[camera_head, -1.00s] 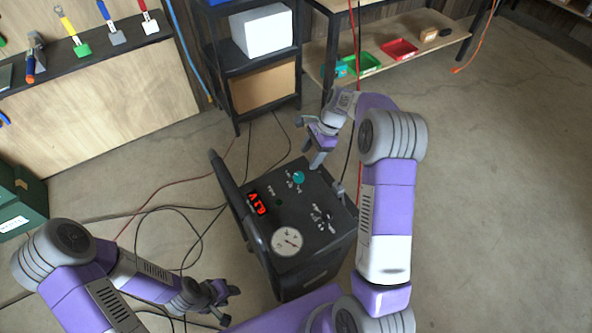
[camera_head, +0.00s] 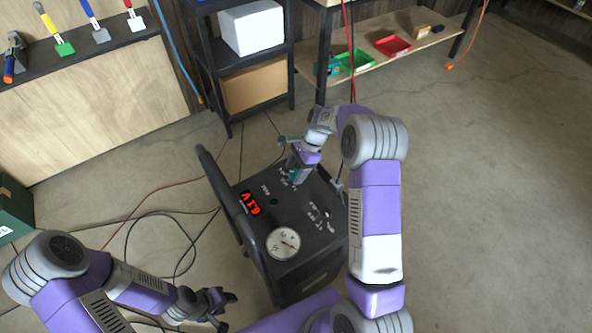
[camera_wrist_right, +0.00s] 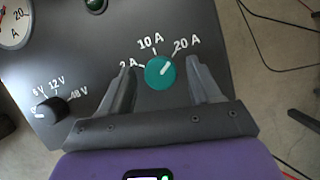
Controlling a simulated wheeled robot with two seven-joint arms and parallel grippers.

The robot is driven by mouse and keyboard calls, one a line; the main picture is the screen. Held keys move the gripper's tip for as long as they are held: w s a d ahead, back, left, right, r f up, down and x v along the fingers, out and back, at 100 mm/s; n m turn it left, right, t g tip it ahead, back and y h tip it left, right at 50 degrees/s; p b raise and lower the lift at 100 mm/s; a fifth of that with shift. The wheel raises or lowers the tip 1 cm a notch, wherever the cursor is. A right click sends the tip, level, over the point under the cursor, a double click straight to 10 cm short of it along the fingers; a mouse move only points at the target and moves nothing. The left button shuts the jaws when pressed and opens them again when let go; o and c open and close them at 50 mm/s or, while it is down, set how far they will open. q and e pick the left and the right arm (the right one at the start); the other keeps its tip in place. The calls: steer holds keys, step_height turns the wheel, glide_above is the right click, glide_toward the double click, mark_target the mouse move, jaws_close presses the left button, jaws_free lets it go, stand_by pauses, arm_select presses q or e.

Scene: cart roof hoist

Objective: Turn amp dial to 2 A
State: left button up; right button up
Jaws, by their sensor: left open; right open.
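The amp dial (camera_wrist_right: 160,72) is a round teal knob on the dark top panel of the charger cart (camera_head: 318,262). Its white pointer mark points up and right, toward the 20 A label; the 10 A label is above it and the 2 A label to its left. My right gripper (camera_wrist_right: 159,67) is open, with one finger on each side of the dial and a gap visible at both sides. In the head view this gripper (camera_head: 297,169) is over the dial and partly hides it. My left gripper (camera_head: 229,306) is open and empty, left of the cart.
A black volt knob (camera_wrist_right: 50,110) with voltage labels is left of the dial in the wrist view. A round gauge (camera_head: 283,243), a red display (camera_head: 250,203) and the cart's handle (camera_head: 235,205) are nearby. Cables (camera_head: 160,213) lie on the floor. A shelf (camera_head: 245,67) stands behind.

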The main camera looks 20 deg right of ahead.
steer(key=c, duration=1)
